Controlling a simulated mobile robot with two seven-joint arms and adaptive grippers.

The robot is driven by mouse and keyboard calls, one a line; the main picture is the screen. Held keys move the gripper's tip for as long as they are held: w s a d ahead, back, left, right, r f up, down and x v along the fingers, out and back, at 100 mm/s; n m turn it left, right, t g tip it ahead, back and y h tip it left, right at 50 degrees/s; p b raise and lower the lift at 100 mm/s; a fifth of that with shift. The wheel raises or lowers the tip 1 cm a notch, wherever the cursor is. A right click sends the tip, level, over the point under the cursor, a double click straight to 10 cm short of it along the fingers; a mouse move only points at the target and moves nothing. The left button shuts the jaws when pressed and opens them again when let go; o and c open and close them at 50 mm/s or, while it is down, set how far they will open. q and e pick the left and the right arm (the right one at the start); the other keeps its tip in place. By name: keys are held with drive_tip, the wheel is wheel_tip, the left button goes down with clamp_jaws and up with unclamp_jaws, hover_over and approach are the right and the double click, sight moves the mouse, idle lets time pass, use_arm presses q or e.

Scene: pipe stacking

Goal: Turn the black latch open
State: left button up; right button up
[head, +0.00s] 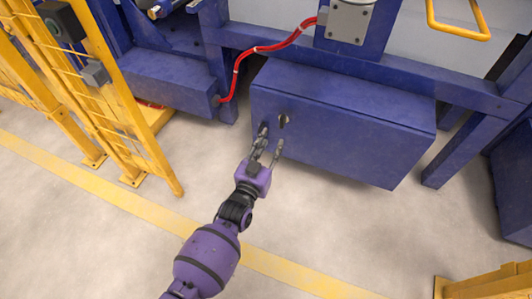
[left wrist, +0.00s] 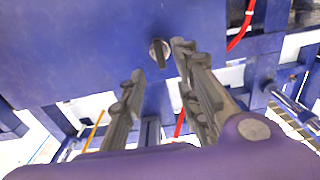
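The black latch (head: 284,120) is a small dark knob on a round pale base, on the front of a blue cabinet (head: 340,135), towards its left side. It also shows in the left wrist view (left wrist: 159,52), just beyond the fingertips. My left gripper (head: 271,137) is open, with its two fingers apart and empty. In the left wrist view its fingertips (left wrist: 160,62) point at the cabinet front, and the latch lies between their lines, apart from both as far as I can tell. My right gripper is in neither view.
A yellow fence (head: 100,90) stands at the left. A red cable (head: 262,49) runs above the cabinet to a second blue box (head: 165,80). A yellow line (head: 120,197) crosses the floor. The floor in front of the cabinet is clear.

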use_arm(q)
drive_tip(key=shift+v, duration=2.1)
